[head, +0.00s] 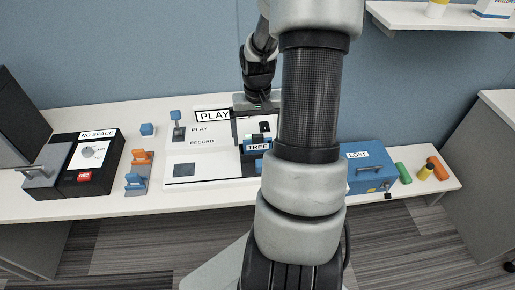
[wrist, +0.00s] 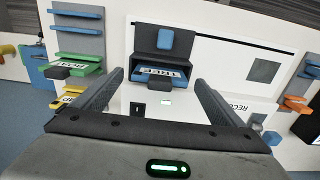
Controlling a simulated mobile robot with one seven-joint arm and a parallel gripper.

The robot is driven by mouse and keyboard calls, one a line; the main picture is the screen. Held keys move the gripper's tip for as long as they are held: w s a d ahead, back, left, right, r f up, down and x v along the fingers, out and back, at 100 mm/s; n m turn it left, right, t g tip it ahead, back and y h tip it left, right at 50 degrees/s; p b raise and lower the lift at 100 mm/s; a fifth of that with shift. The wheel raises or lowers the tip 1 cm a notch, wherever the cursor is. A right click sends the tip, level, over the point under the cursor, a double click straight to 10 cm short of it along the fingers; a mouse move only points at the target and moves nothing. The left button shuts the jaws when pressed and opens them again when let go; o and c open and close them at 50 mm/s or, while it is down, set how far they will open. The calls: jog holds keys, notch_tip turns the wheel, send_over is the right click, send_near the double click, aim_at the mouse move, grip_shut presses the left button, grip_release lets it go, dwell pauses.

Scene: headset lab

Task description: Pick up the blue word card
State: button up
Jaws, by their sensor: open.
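The blue word card (head: 256,147) reads TREE in the head view and lies at a dark holder on the white board, partly behind my arm. In the wrist view the blue card (wrist: 176,80) sits in the dark holder (wrist: 146,40), its lettering upside down. My gripper (wrist: 159,82) is open, with one finger to each side of the card in the picture. Nothing is held between the fingers. In the head view my gripper (head: 251,128) is above the board by the card; I cannot tell its exact height.
A grey rack (wrist: 78,45) with blue, green and yellow pieces stands left in the wrist view. In the head view, a blue LOST box (head: 372,178) is on the right.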

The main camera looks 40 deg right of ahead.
jog(key=shift+f, duration=0.2)
jog(key=c, duration=1.4)
jog(key=shift+r, duration=0.1)
jog(key=shift+c, duration=0.2)
